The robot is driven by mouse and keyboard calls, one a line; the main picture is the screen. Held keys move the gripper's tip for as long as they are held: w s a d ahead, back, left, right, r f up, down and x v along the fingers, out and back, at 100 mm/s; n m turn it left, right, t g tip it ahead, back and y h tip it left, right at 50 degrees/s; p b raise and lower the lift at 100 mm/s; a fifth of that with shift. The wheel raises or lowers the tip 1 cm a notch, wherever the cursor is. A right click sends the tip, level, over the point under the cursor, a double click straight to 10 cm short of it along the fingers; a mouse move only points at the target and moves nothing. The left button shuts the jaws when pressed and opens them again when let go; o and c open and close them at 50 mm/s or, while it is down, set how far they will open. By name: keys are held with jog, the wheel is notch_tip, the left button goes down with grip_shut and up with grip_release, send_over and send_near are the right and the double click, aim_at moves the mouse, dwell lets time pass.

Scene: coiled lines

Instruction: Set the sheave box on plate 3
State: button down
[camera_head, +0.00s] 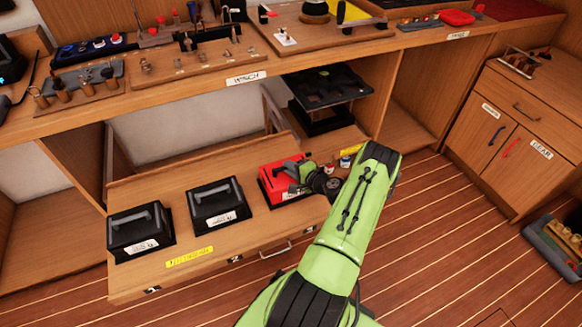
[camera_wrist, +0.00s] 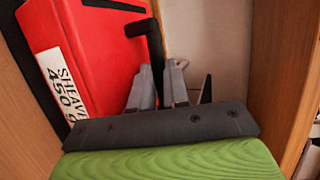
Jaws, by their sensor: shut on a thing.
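The sheave box is a red box (camera_head: 268,187) at the right end of the row on the wooden drawer top. In the wrist view the red box (camera_wrist: 105,48) fills the upper left, tilted in the picture, with a white label (camera_wrist: 62,85) reading SHEAVE 450 g and a dark handle at its right. My gripper (camera_head: 303,173) is at the box's top right, shut on the box. The grey fingers (camera_wrist: 160,82) show beside the dark handle; the exact grip is partly hidden. I cannot tell whether the box bears on a surface, and plate 3 is not clearly visible.
Two black handled boxes, one (camera_head: 141,232) at the far left and one (camera_head: 217,203) in the middle, stand left of the red box. A yellow label (camera_head: 190,257) is on the drawer. A black rack (camera_head: 330,87) is behind. A cluttered bench (camera_head: 200,82) runs above.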

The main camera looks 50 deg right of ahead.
jog(key=c, duration=1.1)
grip_release()
jog(key=shift+o, duration=0.3)
jog(key=shift+s+a+f, duration=0.1)
jog(key=shift+f, duration=0.15)
jog(key=p+v, duration=0.4)
jog(key=v, duration=1.1)
jog(key=shift+s+r, duration=0.25)
jog(key=shift+r, duration=0.1)
